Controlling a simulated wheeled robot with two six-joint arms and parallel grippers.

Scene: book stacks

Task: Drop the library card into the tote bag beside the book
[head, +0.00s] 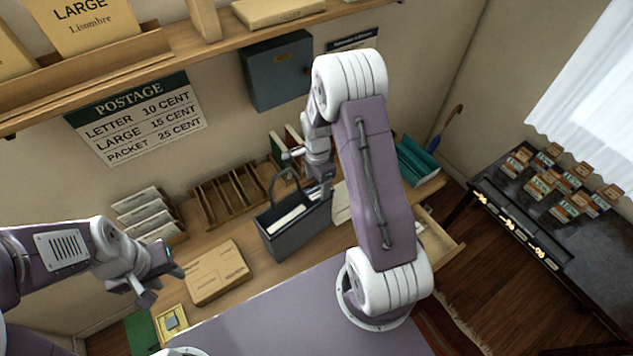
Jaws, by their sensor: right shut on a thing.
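A dark grey tote bag (288,238) with a looped handle stands open on the wooden desk, in the middle of the head view. A pale flat thing shows in its mouth; I cannot tell what it is. My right gripper (322,184) points down at the right end of the bag's opening. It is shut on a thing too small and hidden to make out. I cannot clearly pick out the library card. Upright books with red and green covers (277,148) stand behind the bag. My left gripper (158,287) is open and empty at the left, above the desk.
A brown parcel (218,273) lies left of the bag, before a wooden slotted rack (230,200). Envelopes (143,208) stand further left. A yellow tray (172,322) lies at the front left. A teal thing (418,160) is at the right, above an open drawer (440,243).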

